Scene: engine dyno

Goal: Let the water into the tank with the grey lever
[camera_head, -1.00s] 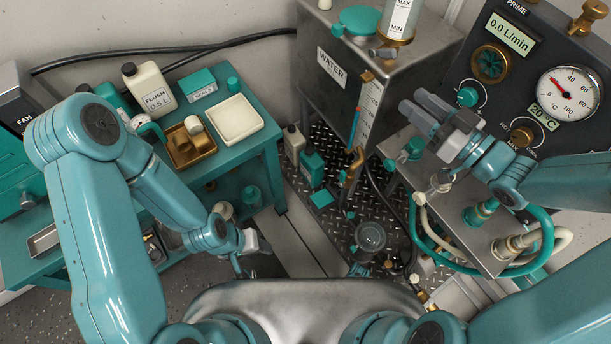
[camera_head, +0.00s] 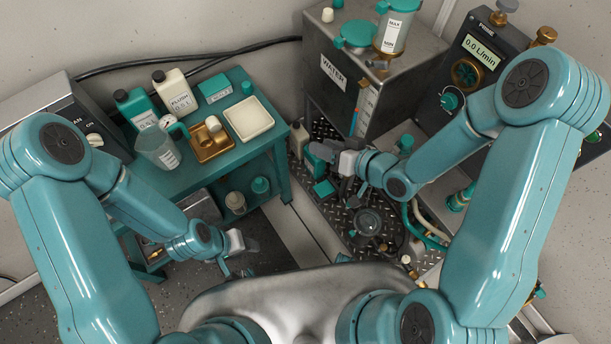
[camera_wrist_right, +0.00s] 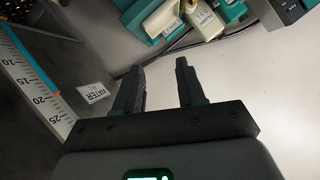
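The tank (camera_head: 340,45) is a grey metal box labelled WATER at the back; its label also shows in the right wrist view (camera_wrist_right: 93,92). A clear vessel marked MAX and MIN (camera_head: 397,27) stands on its top right. A small grey lever (camera_head: 377,66) shows at the brass fitting under this vessel. A scale strip with a blue column (camera_head: 356,120) runs down the tank's front edge. My right gripper (camera_head: 322,152) is below and in front of the tank, apart from the lever. Its fingers (camera_wrist_right: 162,68) are apart and empty. My left gripper (camera_head: 236,258) hangs low at the left, its fingers unclear.
A teal bench (camera_head: 230,160) at the left bears bottles, a jug (camera_head: 157,150), a brass tray (camera_head: 210,151) and a white tray (camera_head: 247,119). The dark panel (camera_head: 480,60) reading 0.0 L/min is at the right, partly behind my right arm. Hoses lie below it.

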